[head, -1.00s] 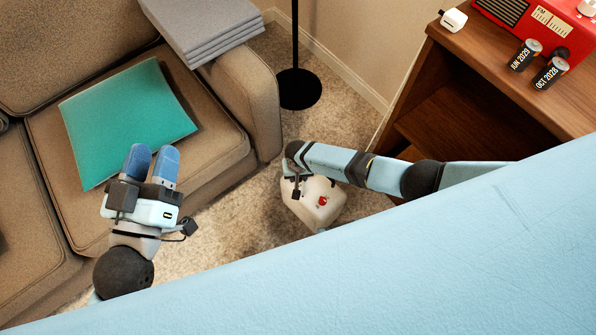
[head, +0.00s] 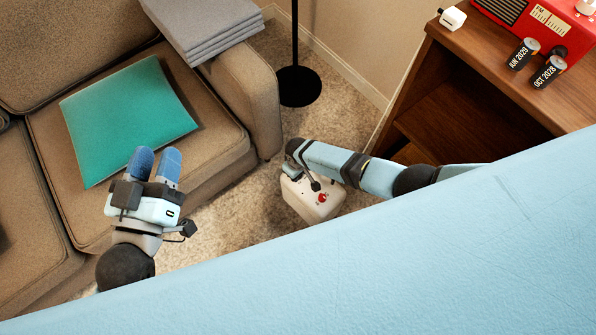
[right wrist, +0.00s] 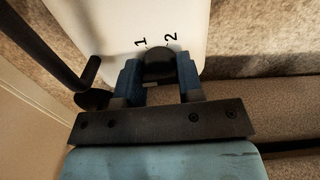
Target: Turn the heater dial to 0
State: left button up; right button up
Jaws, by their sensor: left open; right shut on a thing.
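The heater (head: 304,207) is a white box on the carpet, with a small red spot on its top, partly under my right arm. It also shows in the right wrist view (right wrist: 185,22), where the numbers 1 and 2 are printed beside a round dark dial (right wrist: 158,60). My right gripper (right wrist: 160,73) is shut on the dial, one blue finger on each side. The 0 mark and the dial's pointer cannot be made out. In the head view the right fingers and the dial are hidden. My left gripper (head: 154,164) is open and empty, in front of the sofa.
A brown sofa (head: 205,165) with a teal cushion (head: 125,120) and folded grey cloth (head: 205,28) fills the left. A black lamp base (head: 298,88) stands behind the heater. A wooden hutch (head: 480,70) at the right holds a red radio (head: 520,20) and two batteries (head: 545,74).

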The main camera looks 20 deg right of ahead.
dwell(0.4)
jog(key=o, duration=0.9)
jog(key=shift+r, duration=0.15)
pick_arm(q)
jog(key=s+a+f+g+y+p, duration=0.2)
jog(key=a+f+g+y+p, duration=0.2)
jog(key=f+p, duration=0.3)
jog(key=shift+s+a+f+g, duration=0.35)
jog(key=shift+f+g, duration=0.25)
jog(key=shift+f, duration=0.8)
pick_arm(e)
jog(key=shift+r, duration=6.8)
pick_arm(q)
jog(key=shift+r, duration=0.1)
